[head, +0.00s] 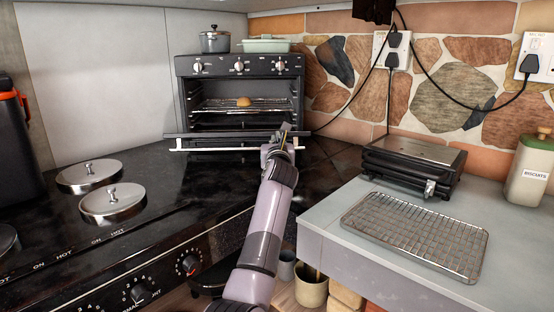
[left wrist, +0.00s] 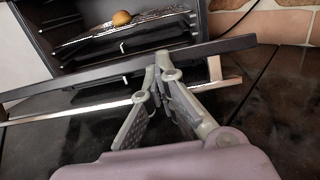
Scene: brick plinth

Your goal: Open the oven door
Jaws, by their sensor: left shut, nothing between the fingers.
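The black toaster oven (head: 240,66) stands at the back of the dark hob surface, and its inside shows. Its door (head: 200,136) is swung down at the front, seen nearly edge-on, with the silver handle bar (head: 215,149) along it. The door (left wrist: 90,81) and handle (left wrist: 75,112) also cross the left wrist view. My left gripper (head: 284,132) is at the right end of the door. Its fingertips (left wrist: 164,62) are together and empty, overlapping the door edge in the left wrist view; I cannot tell whether they touch. My right gripper is not in view.
A bun (head: 243,102) lies on the rack inside the oven. A pot (head: 215,41) and a green dish (head: 266,45) stand on top. Right are a black grill (head: 412,165), a wire rack (head: 417,235) and a biscuit jar (head: 533,170). Metal hob covers (head: 112,204) are at left.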

